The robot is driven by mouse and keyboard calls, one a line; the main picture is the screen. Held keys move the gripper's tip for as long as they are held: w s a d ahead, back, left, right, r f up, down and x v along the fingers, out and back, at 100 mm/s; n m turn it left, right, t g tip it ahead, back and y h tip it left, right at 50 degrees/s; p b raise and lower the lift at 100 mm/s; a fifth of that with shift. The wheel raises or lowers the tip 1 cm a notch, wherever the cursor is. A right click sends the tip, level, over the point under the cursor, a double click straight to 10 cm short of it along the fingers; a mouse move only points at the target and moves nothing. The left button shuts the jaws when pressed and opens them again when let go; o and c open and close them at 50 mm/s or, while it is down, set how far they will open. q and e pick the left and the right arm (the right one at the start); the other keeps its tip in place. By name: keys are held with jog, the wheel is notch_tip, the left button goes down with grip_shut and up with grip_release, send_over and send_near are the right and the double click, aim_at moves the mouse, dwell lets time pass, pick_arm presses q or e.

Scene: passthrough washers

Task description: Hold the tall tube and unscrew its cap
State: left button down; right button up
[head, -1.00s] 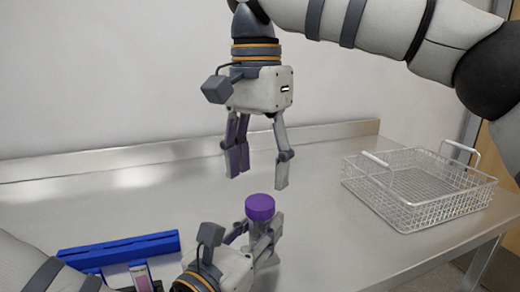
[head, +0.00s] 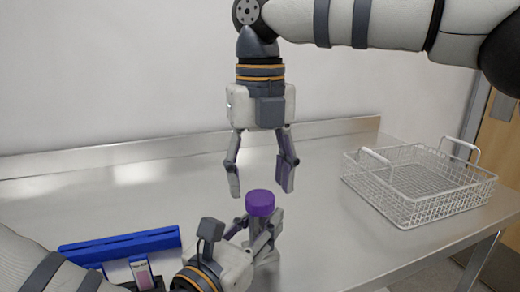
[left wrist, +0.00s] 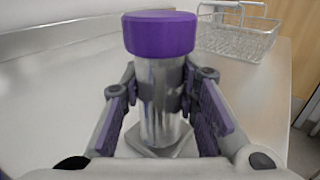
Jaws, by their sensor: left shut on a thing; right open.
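In the left wrist view the cap (left wrist: 160,34) sits on the tube, above the fingers. My left gripper (head: 262,238) is shut on the tube's body below the cap; it also shows in the left wrist view (left wrist: 162,95). My right gripper (head: 262,192) points down above the cap, open and empty, its fingers spread to either side and apart from the cap.
A wire basket (head: 405,224) with raised handles stands at the right of the table. A blue rack (head: 120,246) lies at the left, with a small pink-and-white labelled item (head: 141,273) by it. The back middle of the table is clear.

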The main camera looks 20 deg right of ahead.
jog(key=shift+f, duration=1.45)
jog(key=c, duration=1.2)
jog(key=n, duration=0.5)
jog(key=shift+n, duration=0.4)
jog(key=n, duration=0.3)
jog(key=shift+n, duration=0.3)
jog(key=shift+r, duration=0.25)
jog(key=shift+r, duration=0.95)
jog(key=shift+r, duration=0.1)
